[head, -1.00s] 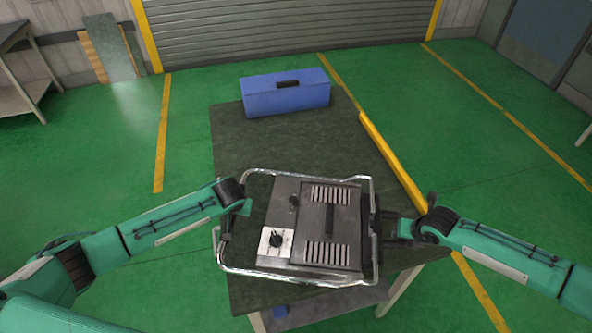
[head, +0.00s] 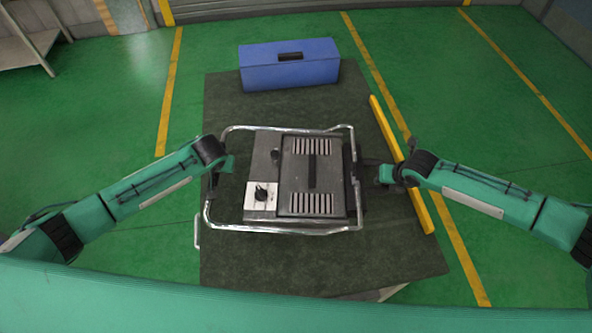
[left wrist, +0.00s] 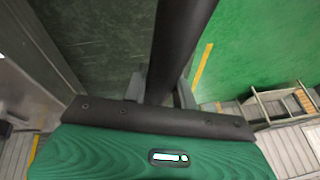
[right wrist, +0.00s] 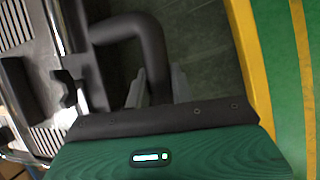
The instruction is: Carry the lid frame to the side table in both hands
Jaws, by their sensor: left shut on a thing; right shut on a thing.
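The lid frame (head: 230,229) is a bent silver tube around a grey metal unit with a dark vented lid (head: 312,175) and a dial on a white plate. In the head view it is over the dark table top (head: 260,270); I cannot tell whether it touches it. My left gripper (head: 222,167) is shut on the frame's left side, at a dark bar (left wrist: 178,45) in the left wrist view. My right gripper (head: 380,175) is shut on a black handle (right wrist: 130,27) at the right side. The fingertips are partly hidden.
A blue toolbox (head: 288,70) stands at the table's far end. A yellow bar (head: 400,160) runs along the table's right edge. A shelf unit (head: 25,40) stands at the far left. The table top between frame and toolbox is clear, with open green floor around.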

